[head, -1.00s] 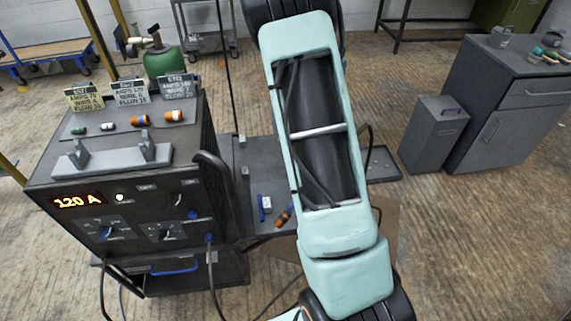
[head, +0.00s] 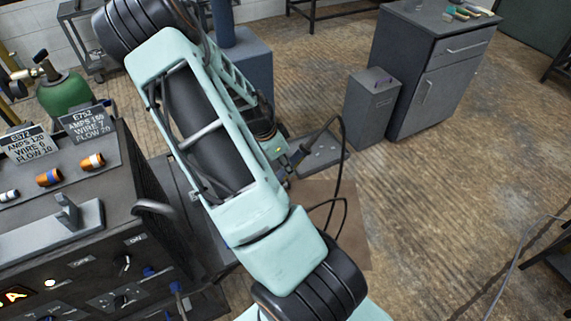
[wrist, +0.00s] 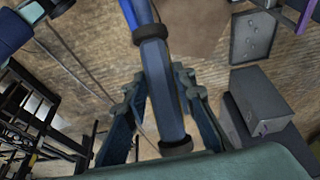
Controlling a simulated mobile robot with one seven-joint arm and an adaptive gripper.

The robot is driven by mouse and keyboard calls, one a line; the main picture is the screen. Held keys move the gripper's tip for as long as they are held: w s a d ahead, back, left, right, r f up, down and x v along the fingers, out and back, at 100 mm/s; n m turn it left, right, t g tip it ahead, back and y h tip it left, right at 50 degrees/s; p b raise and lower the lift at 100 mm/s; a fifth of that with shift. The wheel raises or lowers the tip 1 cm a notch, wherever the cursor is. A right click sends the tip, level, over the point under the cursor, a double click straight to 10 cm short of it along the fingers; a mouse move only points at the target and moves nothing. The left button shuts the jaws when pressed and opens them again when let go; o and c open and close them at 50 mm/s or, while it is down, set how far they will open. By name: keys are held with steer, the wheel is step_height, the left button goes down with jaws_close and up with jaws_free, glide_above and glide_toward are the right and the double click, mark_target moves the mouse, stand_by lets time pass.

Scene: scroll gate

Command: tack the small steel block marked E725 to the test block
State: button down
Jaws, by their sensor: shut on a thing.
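My gripper (head: 284,152) is beyond the welding machine, partly behind my arm in the head view. In the wrist view its two fingers (wrist: 160,92) are shut around a blue, torch-like handle (wrist: 153,60) with dark collars. A dark cable (head: 342,130) loops near the gripper in the head view. The welding machine (head: 90,225) stands at left with a lit display, mostly cut off by the frame. Cards stand on its top; one card (head: 88,124) appears to read E752. I cannot make out the steel block marked E725 or the test block in either view.
A dark tray (head: 325,160) and a brown mat (head: 352,225) lie low beyond my arm. A grey bin (head: 372,108) and a cabinet (head: 428,75) stand at the back right. A green gas cylinder (head: 65,92) is at left. Open floor lies at right.

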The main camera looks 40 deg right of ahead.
steer(key=shift+w+a+f+b, duration=0.25)
steer(key=shift+a+f+b, duration=0.2)
steer(key=shift+a+f, duration=0.65)
steer(key=shift+w+a+f+b, duration=0.25)
steer(key=shift+a+f+b, duration=0.2)
steer(key=shift+a+f, duration=0.65)
steer(key=c, duration=2.3)
jaws_free()
jaws_close()
steer(key=shift+w+a+f, duration=0.15)
steer(key=shift+a+f, duration=0.35)
steer(key=shift+a, duration=0.05)
steer(key=shift+a+f+b, duration=0.15)
steer(key=shift+b, duration=0.2)
steer(key=shift+w, duration=0.1)
